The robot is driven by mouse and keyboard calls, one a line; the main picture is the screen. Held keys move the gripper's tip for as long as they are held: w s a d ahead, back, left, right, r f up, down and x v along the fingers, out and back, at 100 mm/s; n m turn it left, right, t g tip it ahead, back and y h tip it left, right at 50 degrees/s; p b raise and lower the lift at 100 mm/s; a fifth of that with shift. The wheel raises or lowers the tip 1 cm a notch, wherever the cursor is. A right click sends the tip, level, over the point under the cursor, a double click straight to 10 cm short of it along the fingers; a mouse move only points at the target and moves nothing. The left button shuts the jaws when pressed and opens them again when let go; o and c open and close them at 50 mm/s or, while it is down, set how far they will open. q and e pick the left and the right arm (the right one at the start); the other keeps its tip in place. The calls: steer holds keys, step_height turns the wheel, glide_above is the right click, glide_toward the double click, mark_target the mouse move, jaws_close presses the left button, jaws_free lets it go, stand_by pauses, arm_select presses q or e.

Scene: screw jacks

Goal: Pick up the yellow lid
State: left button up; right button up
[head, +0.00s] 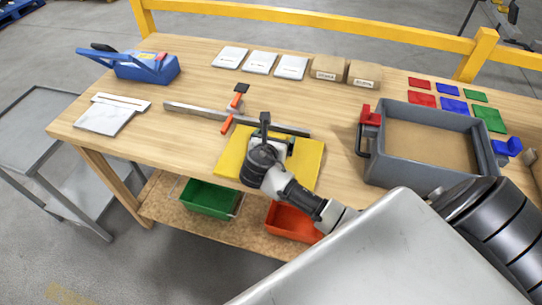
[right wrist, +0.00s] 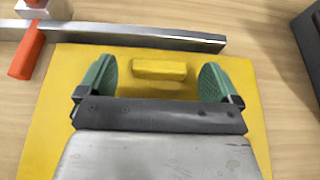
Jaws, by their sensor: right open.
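The yellow lid (head: 306,167) lies flat on the wooden table near its front edge, partly hidden by my right arm. In the right wrist view the lid (right wrist: 56,125) fills the middle, with a raised yellow handle (right wrist: 159,71) on top. My right gripper (head: 277,136) is above the lid. In the right wrist view its green fingertips (right wrist: 160,82) are open, one on each side of the handle, with gaps between. Whether they touch the lid cannot be told. My left gripper is not in view.
A metal bar (head: 188,110) with an orange-handled clamp (head: 234,105) lies just behind the lid. A grey crate (head: 427,174) stands to the right, with a red clip (head: 371,117). White tiles (head: 260,62) and cardboard boxes (head: 328,68) line the back. Green (head: 205,199) and red bins sit below.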

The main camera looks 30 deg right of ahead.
steer(key=shift+w+d, duration=0.1)
steer(key=c, duration=1.2)
